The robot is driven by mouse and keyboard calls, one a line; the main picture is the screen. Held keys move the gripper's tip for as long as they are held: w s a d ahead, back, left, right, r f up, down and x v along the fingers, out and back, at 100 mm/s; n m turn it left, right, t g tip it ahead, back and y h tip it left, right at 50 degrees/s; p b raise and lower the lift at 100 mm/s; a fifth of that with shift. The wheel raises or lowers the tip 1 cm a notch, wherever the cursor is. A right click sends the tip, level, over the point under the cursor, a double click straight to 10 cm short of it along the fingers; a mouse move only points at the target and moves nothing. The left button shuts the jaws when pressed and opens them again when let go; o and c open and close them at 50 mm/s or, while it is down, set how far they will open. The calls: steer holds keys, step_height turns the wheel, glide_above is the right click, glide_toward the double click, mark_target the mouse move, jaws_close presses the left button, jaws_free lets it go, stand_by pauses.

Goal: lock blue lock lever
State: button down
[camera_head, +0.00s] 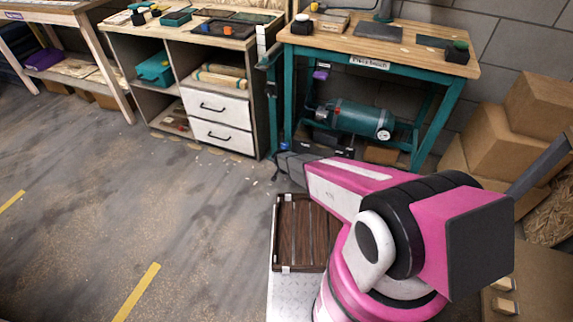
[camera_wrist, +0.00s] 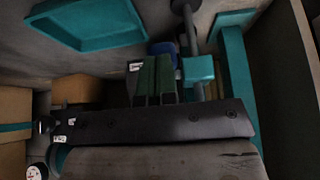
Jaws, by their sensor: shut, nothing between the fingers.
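My gripper (camera_head: 290,163) is low in front of the teal workbench's left leg in the head view, with the arm reaching in from the lower right. In the wrist view its two green-and-dark fingers (camera_wrist: 152,72) are together with nothing held between them. A blue part (camera_wrist: 161,47), probably the blue lock lever, shows just beyond and slightly right of the fingertips, partly hidden by them. I cannot tell whether they touch. A small blue spot (camera_head: 283,146) shows just above the gripper in the head view. The lever's angle cannot be told.
A teal bracket (camera_wrist: 198,70) on a grey rod is close right of the fingers, with a teal post (camera_wrist: 236,80) farther right. The workbench (camera_head: 400,50) has a compressor (camera_head: 350,120) beneath it. Cardboard boxes (camera_head: 500,125) stand right. The floor at left is clear.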

stand_by(0.3)
steer(key=shift+w+d+r, duration=0.15)
steer(key=shift+w, duration=0.2)
steer(key=shift+w+d+r, duration=0.15)
steer(key=shift+w, duration=0.2)
